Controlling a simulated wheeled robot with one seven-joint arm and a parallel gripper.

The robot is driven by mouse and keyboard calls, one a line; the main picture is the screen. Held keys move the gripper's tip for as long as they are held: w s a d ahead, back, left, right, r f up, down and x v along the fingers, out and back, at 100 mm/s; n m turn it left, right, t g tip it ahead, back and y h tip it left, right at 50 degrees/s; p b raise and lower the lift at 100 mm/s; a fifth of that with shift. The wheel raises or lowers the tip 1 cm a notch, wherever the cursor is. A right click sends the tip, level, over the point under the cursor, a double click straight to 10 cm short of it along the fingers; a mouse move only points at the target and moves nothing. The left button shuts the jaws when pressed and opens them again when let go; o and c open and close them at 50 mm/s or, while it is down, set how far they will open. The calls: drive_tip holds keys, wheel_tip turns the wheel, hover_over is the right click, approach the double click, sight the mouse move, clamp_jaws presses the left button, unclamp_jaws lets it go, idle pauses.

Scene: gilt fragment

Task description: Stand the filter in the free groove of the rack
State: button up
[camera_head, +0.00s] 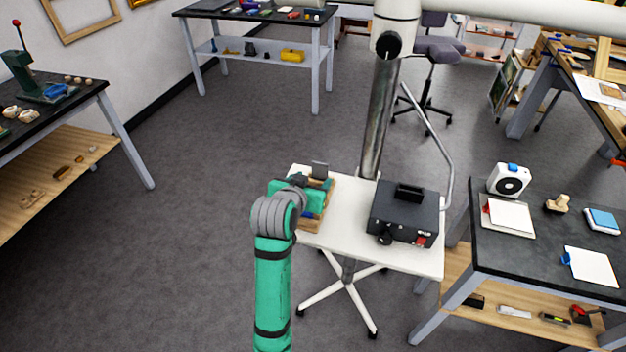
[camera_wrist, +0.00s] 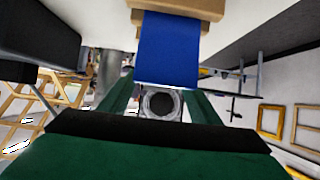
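The wooden rack (camera_head: 325,197) stands on the left part of a small white table, partly hidden by my teal arm. A thin dark grey plate (camera_head: 319,170) stands upright at its far side. A little blue (camera_head: 308,213) shows low at its near side. My gripper (camera_head: 297,184) is over the rack; its fingers are hidden in the head view. In the wrist view, a flat blue plate (camera_wrist: 168,48), possibly the filter, meets the wood (camera_wrist: 185,8). The free groove is not discernible.
A black box with a handle (camera_head: 403,213) stands on the white table (camera_head: 348,235), right of the rack. A metal post (camera_head: 379,115) rises behind the table. A dark workbench (camera_head: 540,262) is close on the right. Grey floor (camera_head: 180,260) is open on the left.

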drive_tip(key=shift+s+r, duration=0.1)
drive_tip(key=shift+r, duration=0.1)
drive_tip(key=v, duration=1.1)
drive_tip(key=shift+s+r, duration=0.25)
drive_tip(key=shift+s, duration=0.05)
drive_tip(key=shift+d, duration=0.1)
